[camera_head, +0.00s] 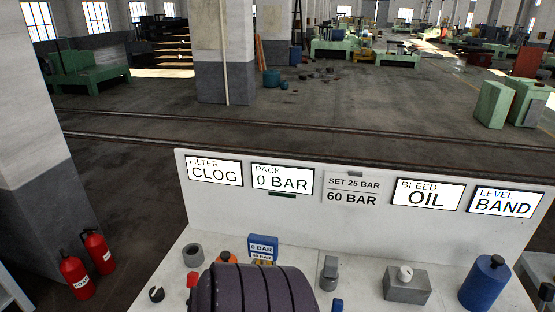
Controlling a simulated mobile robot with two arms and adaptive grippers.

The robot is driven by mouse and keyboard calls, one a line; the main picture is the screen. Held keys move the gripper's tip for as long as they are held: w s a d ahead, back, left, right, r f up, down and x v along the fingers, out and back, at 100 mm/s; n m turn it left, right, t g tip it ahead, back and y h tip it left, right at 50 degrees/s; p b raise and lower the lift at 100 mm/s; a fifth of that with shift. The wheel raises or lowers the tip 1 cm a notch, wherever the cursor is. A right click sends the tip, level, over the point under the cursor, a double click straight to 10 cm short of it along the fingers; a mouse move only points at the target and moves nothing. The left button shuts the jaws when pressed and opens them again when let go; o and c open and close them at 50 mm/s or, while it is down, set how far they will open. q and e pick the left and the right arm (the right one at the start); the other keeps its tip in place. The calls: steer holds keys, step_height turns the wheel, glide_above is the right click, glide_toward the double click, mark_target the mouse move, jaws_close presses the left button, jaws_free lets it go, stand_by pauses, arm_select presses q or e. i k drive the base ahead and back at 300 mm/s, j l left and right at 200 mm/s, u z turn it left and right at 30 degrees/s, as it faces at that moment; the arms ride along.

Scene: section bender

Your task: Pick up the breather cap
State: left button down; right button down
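No part in view is marked as the breather cap, and I cannot tell which one it is. Small parts on the pale bench (350,240) include a grey ring (193,255) at the left and a black round piece with a light notch (156,294) in front of it. An orange knob-like part (226,257) is partly hidden behind a dark ribbed rounded shape (262,288). A grey block with a white knob (406,281) stands right of centre. A blue cylinder with a dark top (486,283) stands at the right. Neither gripper can be made out.
An upright panel (355,197) with several signs closes the bench's back. A blue "0 BAR" block (263,246) and a grey upright fitting (329,272) stand before it. The ribbed shape hides the front middle. Fire extinguishers (76,275) stand on the floor at left.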

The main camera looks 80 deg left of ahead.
mark_target(224, 256)
steer(key=u, duration=3.2)
